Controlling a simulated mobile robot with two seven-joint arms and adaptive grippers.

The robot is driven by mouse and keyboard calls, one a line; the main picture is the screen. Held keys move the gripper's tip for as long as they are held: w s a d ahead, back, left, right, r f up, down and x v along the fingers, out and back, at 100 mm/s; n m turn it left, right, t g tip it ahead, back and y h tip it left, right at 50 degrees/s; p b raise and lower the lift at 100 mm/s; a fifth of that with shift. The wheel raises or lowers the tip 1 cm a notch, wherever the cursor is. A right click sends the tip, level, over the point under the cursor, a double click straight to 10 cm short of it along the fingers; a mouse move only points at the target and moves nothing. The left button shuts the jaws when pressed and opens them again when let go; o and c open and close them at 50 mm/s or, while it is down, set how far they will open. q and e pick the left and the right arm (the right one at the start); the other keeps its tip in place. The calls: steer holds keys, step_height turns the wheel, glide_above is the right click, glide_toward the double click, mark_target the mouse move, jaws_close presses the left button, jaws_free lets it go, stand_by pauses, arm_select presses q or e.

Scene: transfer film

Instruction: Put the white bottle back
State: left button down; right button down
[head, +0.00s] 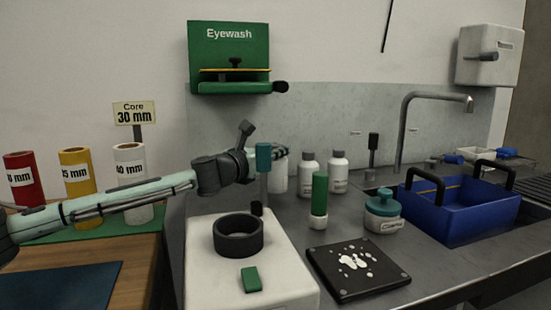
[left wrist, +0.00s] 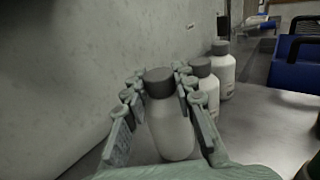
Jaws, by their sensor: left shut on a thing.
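A white bottle with a dark grey cap (left wrist: 170,125) stands upright between the fingers of my left gripper (left wrist: 160,92), which is shut on it. In the head view my left gripper (head: 281,153) reaches in from the left at the back of the counter. The lower part of the held bottle (head: 280,180) shows below it; its cap is hidden there. I cannot tell whether its base touches the counter. Two similar white bottles, one nearer (head: 308,176) and one farther right (head: 339,174), stand to its right in a row along the wall. My right gripper is not in view.
A white device with a black ring (head: 239,248) stands in front of my left arm. A green-topped cylinder (head: 319,195), a teal-lidded jar (head: 383,217), a black plate (head: 345,288) and a blue crate (head: 440,225) occupy the counter (head: 450,262). A tap rises behind.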

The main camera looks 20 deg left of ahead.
arm_select(q)
steer(key=shift+f, duration=1)
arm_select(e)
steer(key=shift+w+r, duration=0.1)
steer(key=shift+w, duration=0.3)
arm_select(q)
steer(key=shift+f, duration=0.1)
steer(key=c, duration=1.6)
jaws_free()
steer(key=o, duration=0.4)
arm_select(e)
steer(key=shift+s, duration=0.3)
